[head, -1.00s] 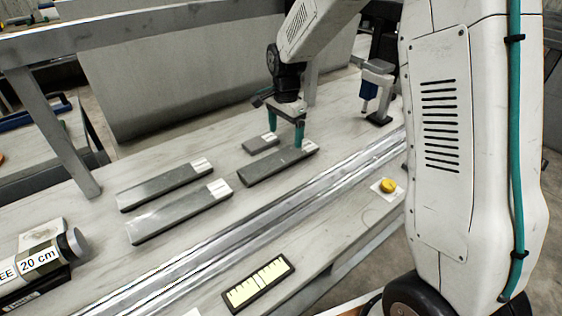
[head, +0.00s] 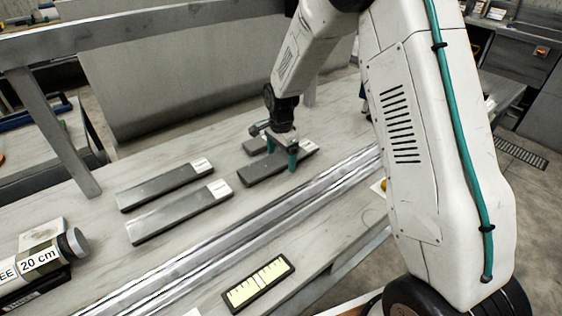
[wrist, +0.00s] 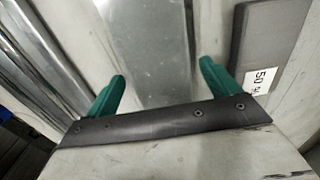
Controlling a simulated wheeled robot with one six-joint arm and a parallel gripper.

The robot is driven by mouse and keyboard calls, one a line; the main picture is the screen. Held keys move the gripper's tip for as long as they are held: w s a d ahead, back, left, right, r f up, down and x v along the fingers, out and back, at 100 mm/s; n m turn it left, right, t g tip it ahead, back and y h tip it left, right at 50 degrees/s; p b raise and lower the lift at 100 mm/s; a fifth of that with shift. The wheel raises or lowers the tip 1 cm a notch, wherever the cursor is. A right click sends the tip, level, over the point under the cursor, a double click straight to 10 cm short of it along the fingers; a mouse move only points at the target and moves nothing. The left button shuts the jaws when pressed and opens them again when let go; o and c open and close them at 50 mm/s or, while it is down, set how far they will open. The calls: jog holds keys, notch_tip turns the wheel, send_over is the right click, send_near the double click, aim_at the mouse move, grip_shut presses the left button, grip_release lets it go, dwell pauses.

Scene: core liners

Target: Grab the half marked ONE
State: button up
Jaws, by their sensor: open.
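My gripper (head: 281,157) is open, with green fingers, over the dark grey core half (head: 262,174) at the right of the bench group. In the wrist view, its fingers (wrist: 160,85) stand on either side of this grey slab (wrist: 150,45), and nothing is gripped. Whether they touch it, I cannot tell. Its white label lies at its right end in the head view, too small to read. Two more long halves lie left of it, one behind (head: 165,186) and one in front (head: 180,213), also with unreadable labels. No ONE mark is legible.
A small dark block (head: 254,145) lies close behind the gripper; its label in the wrist view (wrist: 262,78) reads "50". A metal rail (head: 240,232) runs along the front. A 20 cm core tube (head: 40,258) and a yellow scale card (head: 258,284) lie nearby.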

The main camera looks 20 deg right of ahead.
jog(key=c, duration=1.7)
jog(key=shift+o, duration=0.2)
jog(key=shift+r, duration=0.1)
